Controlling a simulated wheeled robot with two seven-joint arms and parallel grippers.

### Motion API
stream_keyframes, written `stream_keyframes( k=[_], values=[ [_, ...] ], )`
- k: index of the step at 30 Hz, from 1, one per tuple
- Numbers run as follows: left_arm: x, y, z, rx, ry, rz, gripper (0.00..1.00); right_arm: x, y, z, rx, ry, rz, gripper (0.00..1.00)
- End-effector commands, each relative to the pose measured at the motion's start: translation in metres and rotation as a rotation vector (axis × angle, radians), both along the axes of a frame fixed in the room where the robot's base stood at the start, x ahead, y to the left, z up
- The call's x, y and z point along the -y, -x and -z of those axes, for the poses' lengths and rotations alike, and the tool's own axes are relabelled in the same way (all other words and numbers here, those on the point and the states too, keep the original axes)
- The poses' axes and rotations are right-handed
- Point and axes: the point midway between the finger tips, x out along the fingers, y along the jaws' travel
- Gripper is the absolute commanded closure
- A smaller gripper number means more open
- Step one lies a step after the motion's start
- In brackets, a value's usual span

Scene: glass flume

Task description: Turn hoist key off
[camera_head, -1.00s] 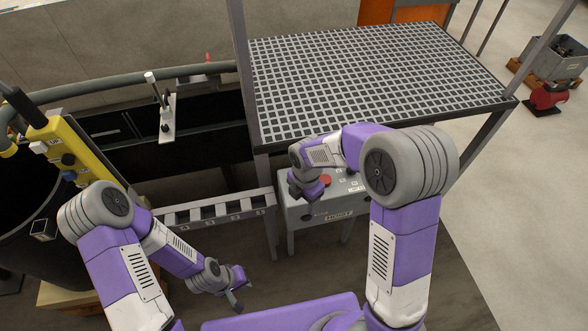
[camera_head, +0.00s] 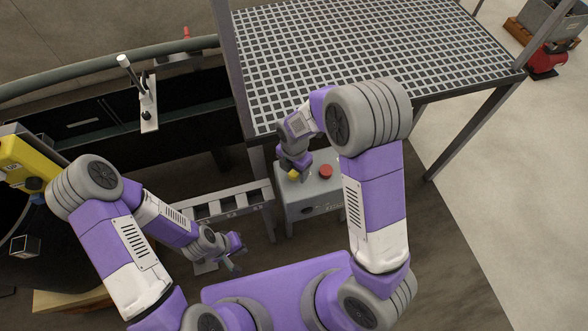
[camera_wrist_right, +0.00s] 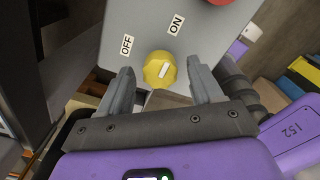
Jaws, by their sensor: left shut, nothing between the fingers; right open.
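The hoist key is a round yellow knob (camera_wrist_right: 160,69) with a white mark, on a grey control box (camera_head: 313,190). In the right wrist view the mark leans toward the ON label (camera_wrist_right: 176,24); the OFF label (camera_wrist_right: 127,45) is to the upper left. My right gripper (camera_wrist_right: 160,72) is open, one finger on each side of the knob, with gaps showing. In the head view the knob (camera_head: 294,174) shows just under my right gripper. My left gripper (camera_head: 235,260) is shut and empty, low and left of the box.
A red button (camera_head: 325,171) sits on the box right of the knob. A grating platform (camera_head: 370,50) on metal legs stands behind and above the box. A slatted metal rail (camera_head: 225,203) is left of the box. A yellow panel (camera_head: 22,160) is at the far left.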

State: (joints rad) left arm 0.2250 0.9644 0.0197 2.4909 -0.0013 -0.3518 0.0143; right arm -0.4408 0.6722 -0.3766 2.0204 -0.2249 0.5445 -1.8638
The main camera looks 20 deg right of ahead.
Motion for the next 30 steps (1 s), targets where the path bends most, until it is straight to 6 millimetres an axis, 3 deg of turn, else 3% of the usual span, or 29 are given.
stream_keyframes(
  k=[10, 21, 30],
  values=[
    [0.0000, -0.0002, 0.0005, 0.000, 0.000, 0.000, 1.00, 0.0001, -0.0001, 0.0046, 0.001, -0.001, 0.001, 0.36],
    [0.0000, -0.0002, 0.0005, 0.000, 0.000, 0.000, 1.00, 0.0001, -0.0001, 0.0043, 0.001, -0.001, 0.001, 0.90],
    [0.0001, -0.0002, 0.0006, 0.000, 0.000, 0.000, 1.00, 0.0002, -0.0002, 0.0042, 0.001, -0.001, 0.044, 0.90]
  ],
)
